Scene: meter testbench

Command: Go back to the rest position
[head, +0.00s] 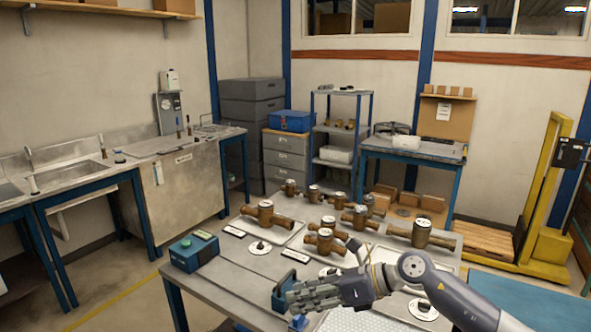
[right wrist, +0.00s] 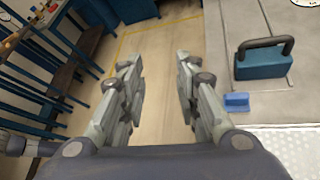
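My right gripper (head: 302,298) reaches in from the right in the head view, over the front part of the work table (head: 222,286). In the right wrist view its two fingers (right wrist: 158,80) are spread apart with nothing between them; the floor shows through the gap. A blue block with a dark handle (right wrist: 262,58) is beside the gripper, to the right in that view. In the head view it is partly hidden behind the fingers (head: 280,290). My left gripper does not show in either view.
Several brass meters (head: 266,214) stand on trays on the table. A blue box with a green button (head: 194,250) sits at its left corner. A small blue piece (right wrist: 236,102) lies near the handled block. Sink benches (head: 75,172) line the left wall; the floor between is clear.

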